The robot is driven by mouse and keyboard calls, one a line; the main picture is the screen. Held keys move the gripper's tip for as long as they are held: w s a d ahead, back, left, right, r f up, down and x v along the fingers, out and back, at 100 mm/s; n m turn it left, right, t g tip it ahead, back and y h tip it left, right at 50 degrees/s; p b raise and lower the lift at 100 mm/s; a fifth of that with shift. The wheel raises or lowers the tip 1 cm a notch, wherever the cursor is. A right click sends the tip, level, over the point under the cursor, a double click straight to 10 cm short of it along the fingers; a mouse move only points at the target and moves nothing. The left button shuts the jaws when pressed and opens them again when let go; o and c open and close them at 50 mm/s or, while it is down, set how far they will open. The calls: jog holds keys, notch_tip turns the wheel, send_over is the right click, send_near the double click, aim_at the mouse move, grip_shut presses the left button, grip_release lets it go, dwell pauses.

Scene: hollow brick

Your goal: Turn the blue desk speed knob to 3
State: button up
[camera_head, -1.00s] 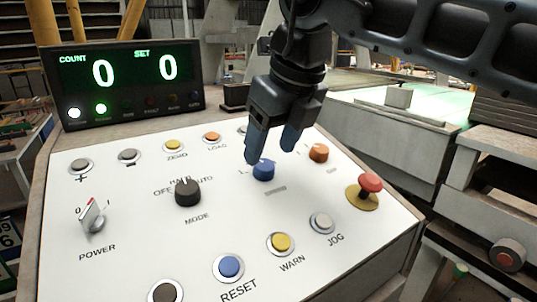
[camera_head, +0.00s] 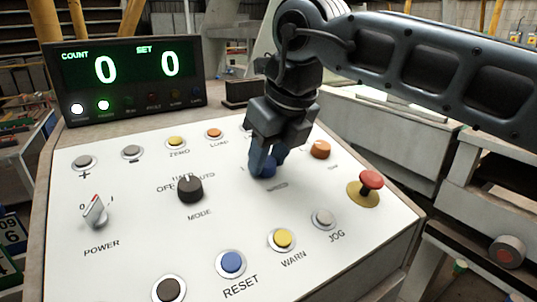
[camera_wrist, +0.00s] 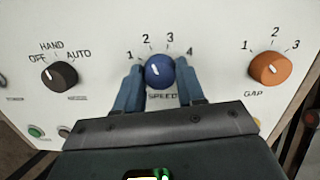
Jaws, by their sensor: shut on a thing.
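The blue speed knob (camera_head: 263,171) sits on the white sloped desk panel (camera_head: 130,250), right of the black mode knob (camera_head: 190,189). My gripper (camera_head: 266,160) is down at the blue knob, with its blue fingers shut on it and partly hiding it in the head view. In the wrist view the blue knob (camera_wrist: 159,71) is between the two fingers of my gripper (camera_wrist: 160,80), under the numbers 1 to 4. A short white mark shows on the left part of the knob's face; which number it points to is hard to tell.
The orange gap knob (camera_head: 320,149) is close on the right. A red mushroom button (camera_head: 371,180) is farther right. Yellow warn (camera_head: 282,239) and grey jog (camera_head: 323,218) buttons are in front. The display (camera_head: 125,75) shows count 0 and set 0.

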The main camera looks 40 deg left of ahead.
jog(key=c, duration=0.3)
jog(key=shift+c, duration=0.2)
jog(key=m+b, duration=0.3)
jog(key=shift+f+m+t, duration=0.15)
jog(key=shift+m+t, duration=0.15)
jog(key=shift+m, duration=0.1)
jog(key=shift+m+b, duration=1.35)
jog(key=shift+m, duration=0.65)
jog(key=o, duration=1)
jog(key=shift+o, duration=0.2)
jog(key=shift+r, duration=0.2)
